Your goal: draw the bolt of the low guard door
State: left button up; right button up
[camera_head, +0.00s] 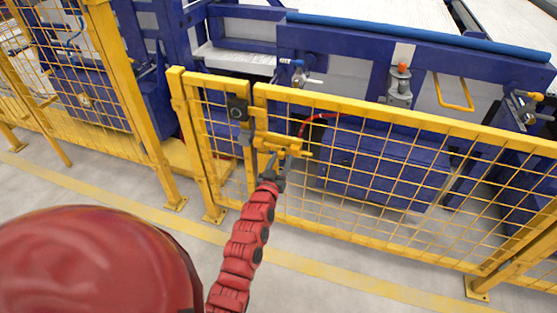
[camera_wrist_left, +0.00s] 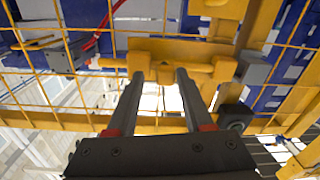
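The low guard door (camera_head: 400,180) is a yellow frame with wire mesh. Its yellow bolt (camera_head: 284,143) sits level near the top left, beside the post; it also shows in the left wrist view (camera_wrist_left: 190,50) as a bar across the upper middle. My left gripper (camera_head: 272,168) is just below and in front of the bolt. In the left wrist view its two dark fingers (camera_wrist_left: 160,76) are apart, tips at the lower edge of the bolt, with a small yellow piece between them. I cannot tell whether they touch it. My right gripper is not in view.
A dark box (camera_head: 237,107) is fixed on the post left of the bolt. Fixed yellow mesh fencing (camera_head: 90,90) stands at the left. Blue machinery (camera_head: 380,160) fills the space behind the door. The grey floor in front, with a yellow line (camera_head: 330,271), is clear.

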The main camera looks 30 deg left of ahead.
pick_arm(q)
jog(key=shift+o, duration=0.6)
jog(key=shift+s, duration=0.55)
jog(key=p+v, duration=0.1)
jog(key=v, duration=1.5)
jog(key=shift+d, duration=0.2)
